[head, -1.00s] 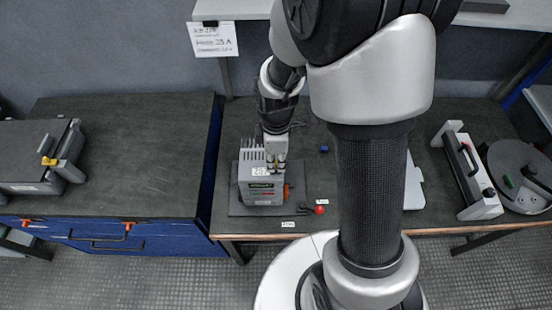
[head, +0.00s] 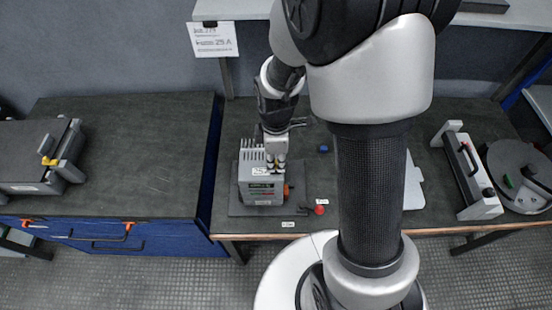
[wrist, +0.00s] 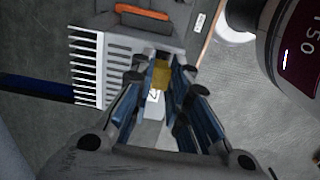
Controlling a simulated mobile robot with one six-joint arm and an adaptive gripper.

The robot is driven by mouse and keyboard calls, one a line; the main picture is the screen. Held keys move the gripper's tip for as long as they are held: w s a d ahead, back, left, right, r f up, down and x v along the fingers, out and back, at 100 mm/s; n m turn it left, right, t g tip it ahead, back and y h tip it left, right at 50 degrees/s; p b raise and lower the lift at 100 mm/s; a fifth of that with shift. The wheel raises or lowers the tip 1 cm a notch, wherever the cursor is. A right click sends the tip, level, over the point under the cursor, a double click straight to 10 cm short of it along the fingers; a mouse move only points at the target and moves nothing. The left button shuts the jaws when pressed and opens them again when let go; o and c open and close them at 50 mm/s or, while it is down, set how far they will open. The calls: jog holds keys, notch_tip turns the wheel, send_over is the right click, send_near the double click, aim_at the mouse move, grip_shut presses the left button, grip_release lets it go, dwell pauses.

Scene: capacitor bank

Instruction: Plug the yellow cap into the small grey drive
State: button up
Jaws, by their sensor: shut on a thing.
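The small grey drive (head: 262,189) stands upright on a dark plate on the middle bench, with pale heat-sink fins on its left and an orange part on its right side. In the wrist view the drive (wrist: 118,52) shows from above with its row of fins. My gripper (head: 276,166) is right over the drive's top. In the wrist view my gripper (wrist: 160,80) is shut on the yellow cap (wrist: 161,74), which sits between the fingertips close to a dark slot in the drive. I cannot tell whether the cap is inside the slot.
A small blue block (head: 323,149) and a red knob (head: 320,210) are on the bench to the right of the drive. A white-framed handle unit (head: 472,172) stands further right. Another grey device (head: 40,160) is on the left bench.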

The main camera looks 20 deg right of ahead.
aim_at(276, 162)
jog(key=shift+f+b, duration=0.5)
jog(key=shift+f, duration=0.1)
jog(key=o, duration=0.8)
jog(key=shift+r, duration=0.1)
notch_tip(276, 162, up, 12)
jog(key=shift+f, duration=0.1)
dwell(0.4)
dwell(0.4)
